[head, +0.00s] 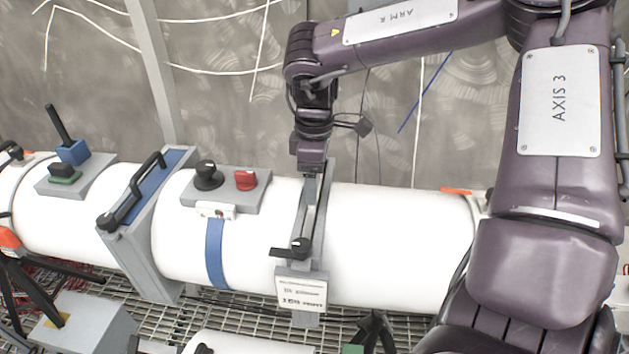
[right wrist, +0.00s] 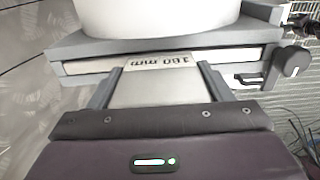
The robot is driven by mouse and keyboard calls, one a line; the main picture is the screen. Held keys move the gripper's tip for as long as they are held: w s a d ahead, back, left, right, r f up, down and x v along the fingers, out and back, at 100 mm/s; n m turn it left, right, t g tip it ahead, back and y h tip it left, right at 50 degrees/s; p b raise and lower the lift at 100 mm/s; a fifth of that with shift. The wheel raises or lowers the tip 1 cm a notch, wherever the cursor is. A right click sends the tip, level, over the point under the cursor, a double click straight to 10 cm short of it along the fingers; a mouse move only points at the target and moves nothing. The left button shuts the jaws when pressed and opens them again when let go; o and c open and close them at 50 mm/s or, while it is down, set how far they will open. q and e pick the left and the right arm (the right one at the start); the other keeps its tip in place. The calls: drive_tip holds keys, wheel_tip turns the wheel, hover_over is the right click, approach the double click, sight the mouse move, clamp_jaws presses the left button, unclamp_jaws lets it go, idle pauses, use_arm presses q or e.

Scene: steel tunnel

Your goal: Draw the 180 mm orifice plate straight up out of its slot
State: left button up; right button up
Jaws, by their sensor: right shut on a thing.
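The orifice plate (right wrist: 150,92), a pale flat metal tab marked "180 mm", shows in the right wrist view. Its lower part is hidden in the long slot of a grey holder (right wrist: 70,68). My right gripper (right wrist: 162,78) is shut on the plate, one finger at each side edge. In the head view my right gripper (head: 311,178) points down at the top of the grey holder (head: 322,225) around the white pipe. Little of the plate shows there, and I cannot tell how far it is raised. My left gripper is not in view.
A black clamp lever (head: 298,247) sits on the holder's front, above a white label (head: 301,291). Left along the pipe (head: 400,235) are a grey box with knobs (head: 226,192) and a blue-grey flange with a black handle (head: 130,205). Above the pipe is mostly free room.

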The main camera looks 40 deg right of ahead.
drive_tip(key=shift+r+p, duration=1.75)
drive_tip(key=shift+r, duration=1.45)
drive_tip(key=shift+r+p, duration=2.25)
drive_tip(key=shift+r, duration=1.35)
wheel_tip(320, 180, up, 7)
drive_tip(key=p, duration=0.2)
